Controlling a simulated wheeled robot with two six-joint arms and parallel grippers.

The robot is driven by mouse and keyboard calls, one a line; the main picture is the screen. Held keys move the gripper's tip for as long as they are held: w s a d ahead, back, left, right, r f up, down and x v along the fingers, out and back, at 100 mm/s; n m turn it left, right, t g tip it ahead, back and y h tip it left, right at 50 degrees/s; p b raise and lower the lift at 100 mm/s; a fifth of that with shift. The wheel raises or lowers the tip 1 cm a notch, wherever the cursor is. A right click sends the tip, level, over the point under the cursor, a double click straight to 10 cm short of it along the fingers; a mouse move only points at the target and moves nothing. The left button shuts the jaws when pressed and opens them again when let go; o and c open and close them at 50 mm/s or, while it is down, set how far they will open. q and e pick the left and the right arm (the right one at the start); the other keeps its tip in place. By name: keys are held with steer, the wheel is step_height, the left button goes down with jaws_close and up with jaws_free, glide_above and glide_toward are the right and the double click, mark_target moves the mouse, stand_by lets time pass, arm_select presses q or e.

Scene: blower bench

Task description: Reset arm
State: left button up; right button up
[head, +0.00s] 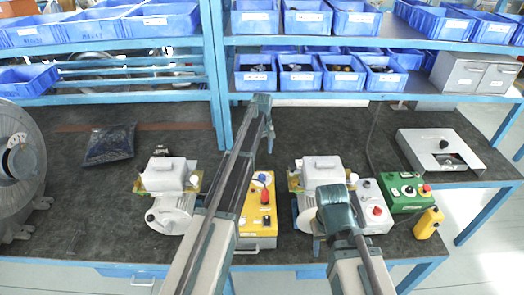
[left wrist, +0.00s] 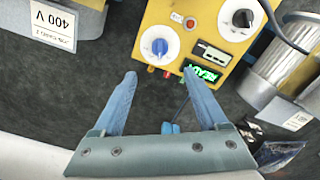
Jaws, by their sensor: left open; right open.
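My left gripper (head: 269,138) hangs at the end of its raised arm behind the yellow control box (head: 258,215). In the left wrist view it (left wrist: 159,78) is open, with nothing between its fingers. My right gripper (head: 322,240) is low in front of the right blower unit (head: 322,170). It is open, and its fingertips are mostly hidden by my wrist.
A left blower unit (head: 170,210) stands left of the yellow box. A grey control box (head: 372,212), a green box (head: 405,190) and a small yellow pendant (head: 428,222) stand right. A black packet (head: 110,145) lies at the back left. Shelves with blue bins (head: 299,78) rise behind.

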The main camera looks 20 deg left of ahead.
arm_select(q)
steer(key=s+d+f+m+b, duration=0.2)
steer(key=s+d+m, duration=0.2)
steer(key=s, duration=0.8)
steer(key=s+d+f+m+b, duration=0.2)
steer(key=s+d+m, duration=0.2)
steer(key=s+d, duration=0.3)
steer(key=s+d+f+m+y+b, duration=0.1)
steer(key=s+d+m, duration=0.3)
steer(key=s, duration=1.3)
steer(key=shift+s+d+f+b, duration=0.2)
steer(key=shift+d+f+b, duration=0.6)
steer(key=shift+f+b, duration=0.1)
